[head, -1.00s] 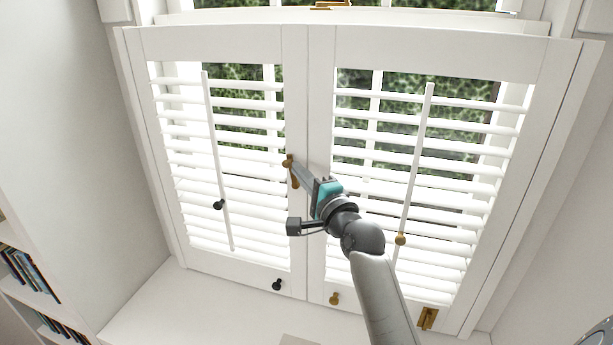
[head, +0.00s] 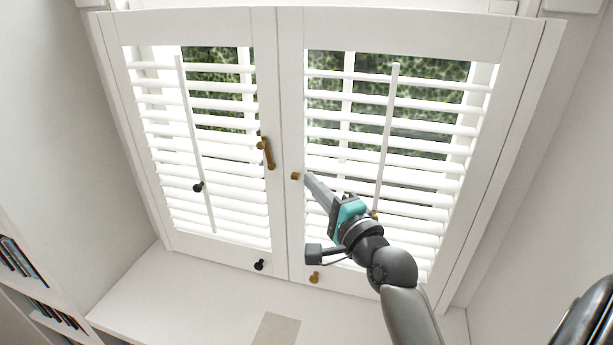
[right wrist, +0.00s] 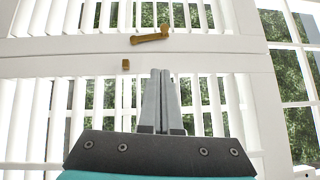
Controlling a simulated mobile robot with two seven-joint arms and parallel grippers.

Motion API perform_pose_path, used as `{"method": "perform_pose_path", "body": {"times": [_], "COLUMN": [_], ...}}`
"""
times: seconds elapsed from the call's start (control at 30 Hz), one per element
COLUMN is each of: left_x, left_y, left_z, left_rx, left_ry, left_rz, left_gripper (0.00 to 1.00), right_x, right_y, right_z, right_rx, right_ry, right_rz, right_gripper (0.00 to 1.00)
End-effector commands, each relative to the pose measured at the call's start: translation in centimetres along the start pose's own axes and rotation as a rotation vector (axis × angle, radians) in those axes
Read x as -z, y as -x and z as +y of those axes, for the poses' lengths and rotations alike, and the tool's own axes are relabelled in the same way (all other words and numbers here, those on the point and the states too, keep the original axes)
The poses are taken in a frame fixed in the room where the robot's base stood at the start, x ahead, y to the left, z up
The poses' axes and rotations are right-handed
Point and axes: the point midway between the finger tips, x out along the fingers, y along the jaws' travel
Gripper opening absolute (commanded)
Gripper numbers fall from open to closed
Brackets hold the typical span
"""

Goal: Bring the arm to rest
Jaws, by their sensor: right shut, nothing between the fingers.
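My right gripper (head: 308,177) is in front of the right shutter panel (head: 292,120). Its fingers are together and empty. In the right wrist view the shut fingers (right wrist: 161,80) point at the shutters, with nothing between them. A brass latch (head: 266,153) sits on the left panel's inner stile, apart from the fingers; it also shows in the right wrist view (right wrist: 150,38). A small brass catch (head: 295,176) on the right panel is just left of the fingertips in the head view. My left gripper is out of view.
White louvred shutters cover the window. Tilt rods run down the left louvres (head: 193,140) and right louvres (head: 387,135). A black knob (head: 259,264) and a brass knob (head: 314,277) sit low on the panels. A bookshelf (head: 30,290) stands at left. The sill below is mostly clear.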

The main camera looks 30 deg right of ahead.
Motion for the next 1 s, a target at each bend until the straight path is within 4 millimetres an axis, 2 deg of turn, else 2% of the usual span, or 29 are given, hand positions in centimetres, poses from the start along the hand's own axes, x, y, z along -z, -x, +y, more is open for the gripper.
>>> {"method": "perform_pose_path", "body": {"times": [0.33,0.43,0.5,0.57,0.67,0.7,0.8,1.0], "left_x": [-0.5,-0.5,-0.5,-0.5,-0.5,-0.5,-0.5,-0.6], "left_y": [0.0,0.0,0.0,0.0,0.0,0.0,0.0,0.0], "left_z": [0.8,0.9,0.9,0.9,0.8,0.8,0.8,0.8], "left_rx": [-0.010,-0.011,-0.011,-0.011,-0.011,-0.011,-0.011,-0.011], "left_ry": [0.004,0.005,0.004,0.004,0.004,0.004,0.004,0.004], "left_rz": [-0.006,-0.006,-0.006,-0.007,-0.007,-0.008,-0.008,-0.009], "left_gripper": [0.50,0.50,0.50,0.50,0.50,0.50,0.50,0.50], "right_x": [-0.4,-2.2,-4.1,-5.9,-8.5,-9.3,-10.5,-11.2], "right_y": [0.6,1.2,2.2,3.7,7.3,9.0,13.2,20.7], "right_z": [0.5,2.5,5.1,7.8,12.3,13.9,17.0,20.3], "right_rx": [-0.020,-0.106,-0.208,-0.312,-0.483,-0.546,-0.679,-0.854], "right_ry": [0.028,0.142,0.285,0.438,0.711,0.815,1.044,1.361], "right_rz": [-0.011,-0.061,-0.128,-0.208,-0.371,-0.442,-0.618,-0.938], "right_gripper": [0.00,0.00,0.00,0.00,0.00,0.00,0.00,0.00]}}
